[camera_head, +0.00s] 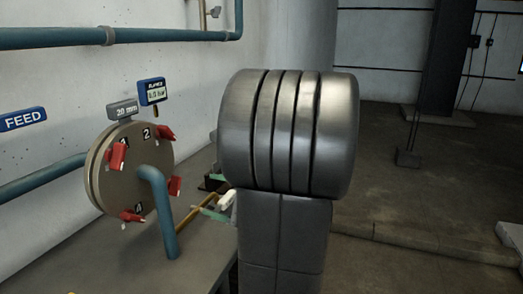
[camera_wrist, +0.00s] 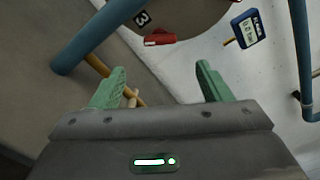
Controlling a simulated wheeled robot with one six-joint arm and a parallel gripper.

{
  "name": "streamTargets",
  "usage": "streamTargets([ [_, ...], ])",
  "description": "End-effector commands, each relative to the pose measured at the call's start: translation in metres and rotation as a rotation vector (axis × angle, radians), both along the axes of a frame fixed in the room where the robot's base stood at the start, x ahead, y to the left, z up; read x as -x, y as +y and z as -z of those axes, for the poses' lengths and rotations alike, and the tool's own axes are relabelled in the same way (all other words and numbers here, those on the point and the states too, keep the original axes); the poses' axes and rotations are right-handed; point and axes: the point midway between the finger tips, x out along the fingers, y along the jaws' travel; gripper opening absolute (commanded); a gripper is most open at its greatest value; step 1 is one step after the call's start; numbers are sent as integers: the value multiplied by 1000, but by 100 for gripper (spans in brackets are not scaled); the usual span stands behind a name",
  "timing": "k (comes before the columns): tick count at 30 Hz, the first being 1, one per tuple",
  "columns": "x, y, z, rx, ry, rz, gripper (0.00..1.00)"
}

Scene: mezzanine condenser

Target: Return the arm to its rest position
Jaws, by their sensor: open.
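My arm's large grey joint and link fill the middle of the head view and hide most of my gripper. My gripper (camera_head: 208,194) shows only in part, as green pieces left of that link. In the wrist view, my gripper (camera_wrist: 158,84) has its two green fingers wide apart with nothing held between them. An ochre rod (camera_wrist: 98,65) passes behind the left finger there; contact cannot be told. The round flange cover (camera_head: 130,170) with several red clamps (camera_head: 117,157) is left of my gripper. It also shows at the top of the wrist view (camera_wrist: 190,15).
A blue-green pipe (camera_head: 160,210) bends down from the cover, close to my gripper. A blue gauge (camera_head: 152,92) and a "20 mm" tag (camera_head: 121,110) sit above. Another pipe (camera_head: 60,38) runs along the wall. Open floor (camera_head: 420,190) lies at right, with a low kerb (camera_head: 430,243).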

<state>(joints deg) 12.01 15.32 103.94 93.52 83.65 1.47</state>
Motion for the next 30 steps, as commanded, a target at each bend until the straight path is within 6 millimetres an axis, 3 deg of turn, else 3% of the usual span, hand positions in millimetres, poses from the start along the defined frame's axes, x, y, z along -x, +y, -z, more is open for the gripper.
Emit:
streamTargets([
  [18,-30,89,0,-1,0,-3,71],
  [24,-36,105,-1,-1,-1,-3,71],
  [30,-38,109,-1,-1,-1,0,71],
])
